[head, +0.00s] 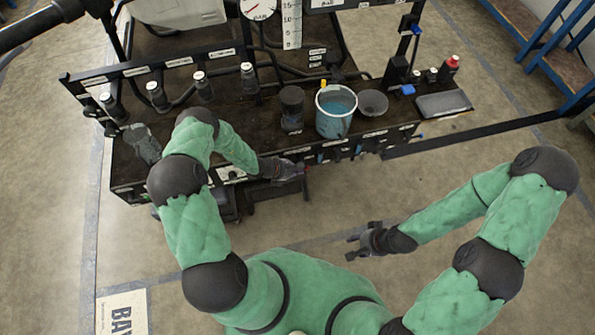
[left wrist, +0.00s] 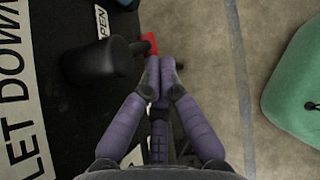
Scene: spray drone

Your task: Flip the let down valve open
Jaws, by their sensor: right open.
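In the left wrist view, a thick black valve body (left wrist: 92,60) has a short stem ending in a red tip (left wrist: 149,42). A white "LET DOWN" label (left wrist: 22,110) runs along the left, and a small, partly cut-off label reading "PEN" (left wrist: 102,20) lies above the valve. My left gripper (left wrist: 161,68) has its fingertips together, just beside and below the red tip; whether they touch it I cannot tell. In the head view my left gripper (head: 292,170) is at the front edge of the bench. My right gripper (head: 362,242) is open and empty over the floor.
A black bar (head: 470,137) extends right. The floor around my right arm is clear.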

